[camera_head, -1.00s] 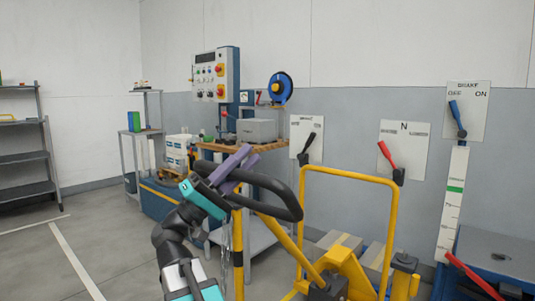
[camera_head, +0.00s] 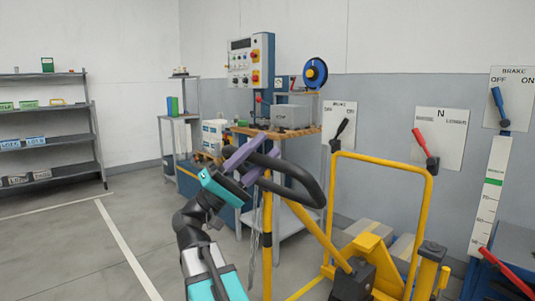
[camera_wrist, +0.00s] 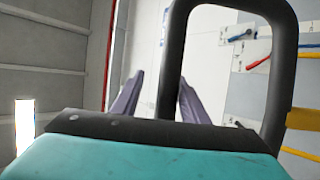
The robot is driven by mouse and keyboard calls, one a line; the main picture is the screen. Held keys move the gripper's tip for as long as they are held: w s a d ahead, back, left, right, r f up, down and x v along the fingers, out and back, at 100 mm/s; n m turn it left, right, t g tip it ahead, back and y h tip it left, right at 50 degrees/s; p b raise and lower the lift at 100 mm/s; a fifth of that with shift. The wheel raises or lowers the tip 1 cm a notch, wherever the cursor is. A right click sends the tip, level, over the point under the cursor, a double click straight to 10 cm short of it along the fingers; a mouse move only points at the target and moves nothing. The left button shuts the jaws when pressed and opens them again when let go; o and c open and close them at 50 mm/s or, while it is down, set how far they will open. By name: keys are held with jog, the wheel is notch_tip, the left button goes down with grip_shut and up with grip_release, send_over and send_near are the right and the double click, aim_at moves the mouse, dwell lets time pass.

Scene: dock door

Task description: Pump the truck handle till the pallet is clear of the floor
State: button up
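The black loop handle (camera_head: 305,190) of the yellow truck (camera_head: 368,265) stands in the middle of the head view, tilted toward the left. My gripper (camera_head: 250,150), with purple fingers, is at the loop's left end. In the wrist view the handle's bar (camera_wrist: 171,60) runs between my two fingers (camera_wrist: 157,98), nearer the right finger, with a gap to the left one. The fingers look spread, not clamped. Cartons (camera_head: 402,247) show low behind the yellow frame. The pallet's underside and its clearance from the floor are hidden.
A scale with a green mark (camera_head: 493,182) and a red pointer bar (camera_head: 507,272) are at right. Wall levers, including the red one (camera_head: 422,142), hang behind. A workbench (camera_head: 275,131) and control panel (camera_head: 250,62) stand behind my gripper. Floor at left (camera_head: 70,260) is clear.

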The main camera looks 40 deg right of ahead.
jog(key=shift+s+d+f, duration=0.1)
jog(key=shift+d+f, duration=0.05)
jog(key=shift+d, duration=0.05)
dwell(0.3)
jog(key=shift+a+f, duration=0.1)
jog(key=shift+w+a+f+b, duration=0.25)
jog(key=shift+a+f+b, duration=0.05)
jog(key=shift+a+f, duration=0.1)
jog(key=b+v, duration=0.3)
jog(key=v, duration=0.9)
jog(key=shift+w+a, duration=0.15)
